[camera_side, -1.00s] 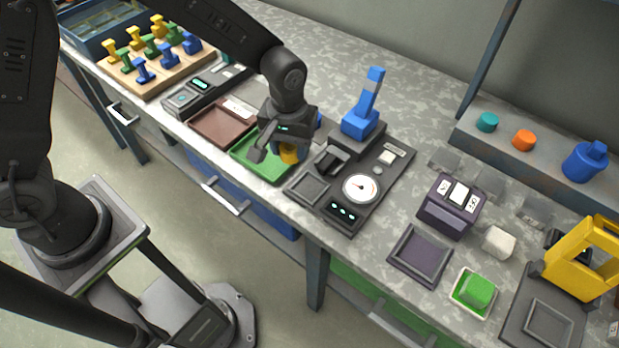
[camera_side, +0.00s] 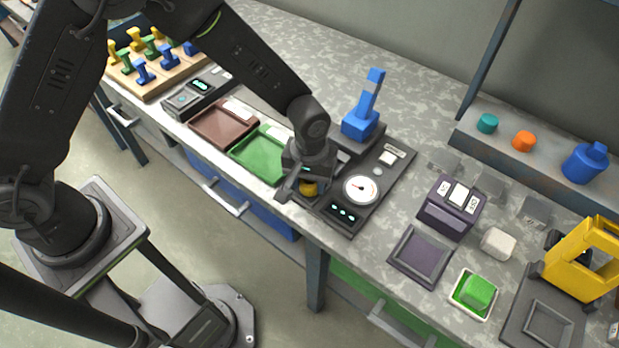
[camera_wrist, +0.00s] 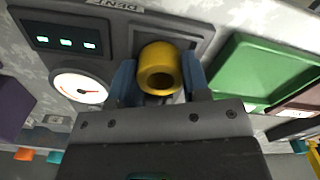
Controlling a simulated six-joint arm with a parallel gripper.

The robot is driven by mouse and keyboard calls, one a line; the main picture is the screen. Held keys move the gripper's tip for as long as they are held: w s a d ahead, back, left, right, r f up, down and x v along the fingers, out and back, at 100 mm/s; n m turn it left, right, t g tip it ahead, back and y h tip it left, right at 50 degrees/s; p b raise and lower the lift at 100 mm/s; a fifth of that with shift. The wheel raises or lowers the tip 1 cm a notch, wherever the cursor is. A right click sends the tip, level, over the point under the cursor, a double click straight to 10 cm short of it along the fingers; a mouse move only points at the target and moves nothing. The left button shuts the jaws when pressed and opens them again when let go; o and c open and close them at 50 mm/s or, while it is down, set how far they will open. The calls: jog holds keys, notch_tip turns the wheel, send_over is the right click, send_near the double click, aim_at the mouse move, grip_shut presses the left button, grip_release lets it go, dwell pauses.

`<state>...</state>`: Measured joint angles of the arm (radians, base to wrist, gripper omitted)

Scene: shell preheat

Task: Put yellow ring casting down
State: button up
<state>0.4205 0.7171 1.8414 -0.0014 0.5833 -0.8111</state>
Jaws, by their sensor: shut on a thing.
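The yellow ring casting (camera_side: 308,188) is a short yellow cylinder with a round hole, mostly hidden under my gripper in the side view. My gripper (camera_side: 306,186) is shut on it, over the square dark pad at the left of the gauge device. I cannot tell whether the ring touches the pad.
An empty green tray (camera_side: 258,157) and a brown tray (camera_side: 222,123) lie to the left. A purple box (camera_side: 450,208) stands to the right.

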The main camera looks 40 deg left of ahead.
jog(key=shift+f, duration=0.15)
jog(key=o, duration=0.9)
jog(key=shift+o, duration=0.2)
jog(key=s+a+r+t, duration=0.1)
jog(key=a+r, duration=0.2)
jog(key=r, duration=0.7)
jog(key=s+a+r, duration=0.1)
jog(key=a+r, duration=0.1)
jog(key=r, duration=0.7)
jog(key=s+a+r+m+t, duration=0.2)
jog(key=s+a+r, duration=0.2)
jog(key=s+a, duration=0.2)
jog(key=s+a+r+m+t, duration=0.2)
jog(key=s+a+r, duration=0.2)
jog(key=s, duration=0.5)
jog(key=shift+a+r+t, duration=0.3)
jog(key=shift+a, duration=0.85)
